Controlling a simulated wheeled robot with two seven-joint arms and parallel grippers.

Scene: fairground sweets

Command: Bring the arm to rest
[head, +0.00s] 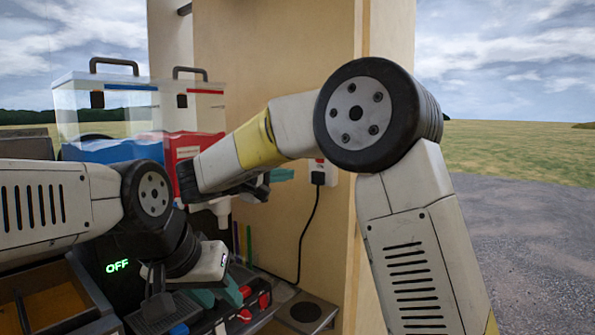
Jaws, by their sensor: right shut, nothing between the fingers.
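My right arm comes in from the right, bends at a large black joint and reaches left. My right gripper (280,175) has teal fingertips. It is shut and empty, in front of the wooden panel and beside the red-fronted container. My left arm comes in from the left and bends down. My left gripper (218,296) points down over the counter, with its two teal fingertips apart. Part of it is hidden by its own wrist, and I see nothing held between the tips.
Two clear-lidded dispensers, one blue (100,150) and one red (190,144), stand behind my arms. A wall socket (319,178) with a black cable is on the wooden panel (270,60). A green OFF display (117,266) glows at lower left.

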